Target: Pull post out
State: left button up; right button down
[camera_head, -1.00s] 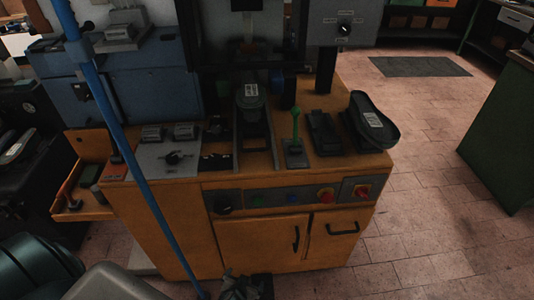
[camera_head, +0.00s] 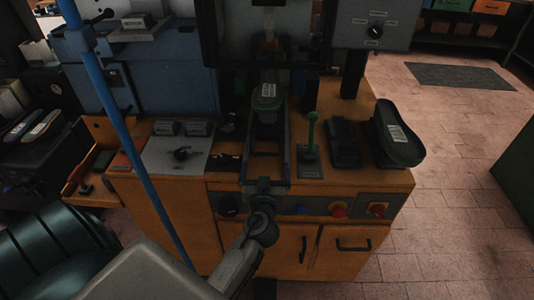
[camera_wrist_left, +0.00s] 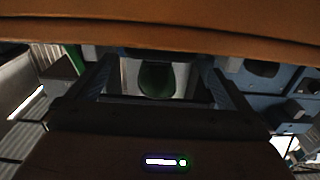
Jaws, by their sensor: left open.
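The dark post (camera_head: 265,117) stands on the orange press bench, with a dark shoe-shaped top (camera_head: 266,92) bearing a white label. My right gripper is not in view.
A green lever (camera_head: 311,135), a dark pedal-like block (camera_head: 344,143) and a dark shoe sole (camera_head: 398,133) stand right of the post. A grey plate (camera_head: 177,156) lies left. A blue pole (camera_head: 125,130) crosses the left side. Floor at right is clear.

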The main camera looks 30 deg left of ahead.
aim_at(267, 155)
pick_arm(q)
jog(key=p+x, duration=0.1)
jog(key=x, duration=0.3)
jog(key=shift+w, duration=0.15)
jog(key=shift+w+a, duration=0.3)
jog(key=shift+w, duration=0.1)
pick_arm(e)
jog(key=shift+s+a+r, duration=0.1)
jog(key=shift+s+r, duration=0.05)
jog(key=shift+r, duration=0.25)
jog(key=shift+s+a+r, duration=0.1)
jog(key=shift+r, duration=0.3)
